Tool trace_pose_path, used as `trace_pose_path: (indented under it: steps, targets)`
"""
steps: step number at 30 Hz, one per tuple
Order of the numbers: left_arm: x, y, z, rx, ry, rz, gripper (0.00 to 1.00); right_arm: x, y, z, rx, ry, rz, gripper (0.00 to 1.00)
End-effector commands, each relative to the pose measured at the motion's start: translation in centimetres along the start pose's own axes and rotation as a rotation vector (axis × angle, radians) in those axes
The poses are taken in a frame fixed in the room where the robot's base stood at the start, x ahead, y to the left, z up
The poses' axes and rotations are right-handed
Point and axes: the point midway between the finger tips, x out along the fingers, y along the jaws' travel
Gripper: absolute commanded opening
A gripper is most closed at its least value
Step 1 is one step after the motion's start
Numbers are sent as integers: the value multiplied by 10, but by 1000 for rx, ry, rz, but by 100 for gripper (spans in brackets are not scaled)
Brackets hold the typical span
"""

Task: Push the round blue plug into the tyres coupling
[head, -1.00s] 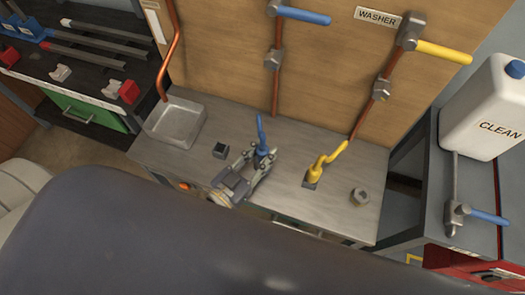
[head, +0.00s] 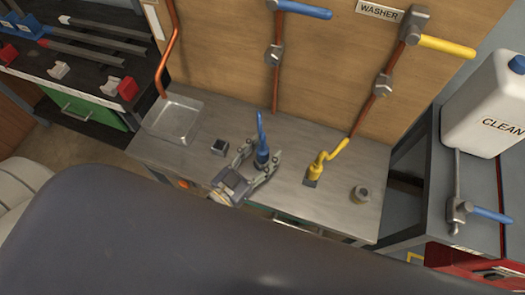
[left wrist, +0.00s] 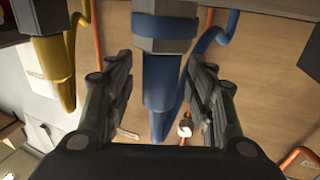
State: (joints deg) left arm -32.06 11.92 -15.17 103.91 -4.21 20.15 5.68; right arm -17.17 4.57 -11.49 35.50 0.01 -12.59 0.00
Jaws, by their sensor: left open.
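The round blue plug (head: 261,152) stands upright over the grey bench, with a blue hose rising from its top. My left gripper (head: 264,157) is open, with one finger on each side of the plug. In the left wrist view the blue plug (left wrist: 161,85) lies between the spread fingers, with a visible gap on both sides. A grey hexagonal collar (left wrist: 165,25) shows at the plug's end there. In the head view the plug's lower end is partly hidden by the gripper. No tyres label is readable. My right gripper is not in view.
A yellow plug (head: 314,170) stands on a square block to the right. A dark square fitting (head: 219,147) and a hexagonal fitting (head: 361,193) stand on the bench (head: 330,215). A metal basin (head: 172,121) is at left. Valves with handles hang on the wooden panel behind.

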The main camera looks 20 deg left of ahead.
Motion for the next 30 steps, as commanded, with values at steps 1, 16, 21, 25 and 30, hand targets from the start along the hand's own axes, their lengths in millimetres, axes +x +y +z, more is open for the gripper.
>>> trace_pose_path:
  steps: [1,16,21,25,30]
  targets:
    - [-1,0,0,0,-1,0,50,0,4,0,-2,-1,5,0]
    - [-80,0,2,0,-5,0,50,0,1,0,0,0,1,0]
    - [-106,0,1,-1,-3,0,50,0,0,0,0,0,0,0]
    - [-116,0,0,0,-1,0,50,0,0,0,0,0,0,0]
    - [-120,0,0,0,1,0,50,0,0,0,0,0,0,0]
